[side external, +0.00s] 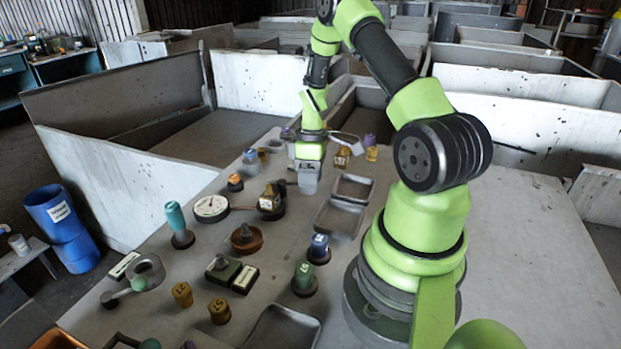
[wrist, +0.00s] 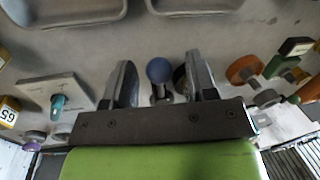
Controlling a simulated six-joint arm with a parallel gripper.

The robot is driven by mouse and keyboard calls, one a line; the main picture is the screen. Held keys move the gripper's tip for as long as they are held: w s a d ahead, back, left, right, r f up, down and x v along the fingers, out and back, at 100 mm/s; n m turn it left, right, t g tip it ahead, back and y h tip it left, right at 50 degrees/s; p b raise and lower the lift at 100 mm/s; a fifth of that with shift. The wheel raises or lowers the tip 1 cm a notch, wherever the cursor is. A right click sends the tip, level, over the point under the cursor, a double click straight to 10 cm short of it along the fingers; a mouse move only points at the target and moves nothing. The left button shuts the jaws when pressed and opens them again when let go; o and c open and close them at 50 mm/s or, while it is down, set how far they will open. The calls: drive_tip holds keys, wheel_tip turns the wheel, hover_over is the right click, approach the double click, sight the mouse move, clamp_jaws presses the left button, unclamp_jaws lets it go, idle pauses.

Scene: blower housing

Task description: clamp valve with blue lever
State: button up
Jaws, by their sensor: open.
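A blue ball-ended lever (wrist: 159,69) stands up from a small grey valve body (wrist: 160,93) in the wrist view. My gripper (wrist: 159,60) is open, with one finger on each side of the blue ball and a visible gap to it on the left. A dark round part behind the right finger is mostly hidden. In the side view my gripper (side external: 308,184) points down low over the table, just left of the small trays. The blue lever cannot be made out there.
Two shallow grey trays (side external: 349,199) lie right of my gripper. A black-based yellow block (side external: 270,202) stands close on its left. In the wrist view a pale plate with a teal knob (wrist: 57,103) lies left, and an orange disc (wrist: 243,68) lies right. Several parts crowd the front.

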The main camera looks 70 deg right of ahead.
drive_tip(key=shift+c, duration=0.2)
clamp_jaws()
drive_tip(key=shift+d, duration=0.1)
drive_tip(key=d+n, duration=0.1)
drive_tip(key=n, duration=0.1)
drive_tip(key=w+d+n, duration=0.1)
drive_tip(key=n, duration=0.1)
drive_tip(key=shift+d+n+g, duration=0.3)
drive_tip(key=shift+n+g, duration=0.1)
drive_tip(key=n, duration=0.1)
drive_tip(key=w+d+n, duration=0.1)
drive_tip(key=n, duration=0.1)
drive_tip(key=shift+w+d+n+g+h, duration=0.1)
drive_tip(key=shift+d+n+g+h, duration=0.2)
drive_tip(key=shift+h, duration=0.1)
drive_tip(key=w+n, duration=0.1)
drive_tip(key=d+n, duration=0.1)
drive_tip(key=n, duration=0.1)
drive_tip(key=shift+w+n+h, duration=0.3)
drive_tip(key=shift+w+h, duration=0.1)
drive_tip(key=shift+w+d+n+h, duration=0.2)
drive_tip(key=shift+w+n, duration=0.4)
drive_tip(key=shift+n, duration=0.45)
drive_tip(key=shift+w+d+n+h, duration=0.15)
drive_tip(key=shift+w+n, duration=0.45)
drive_tip(key=shift+n, duration=0.45)
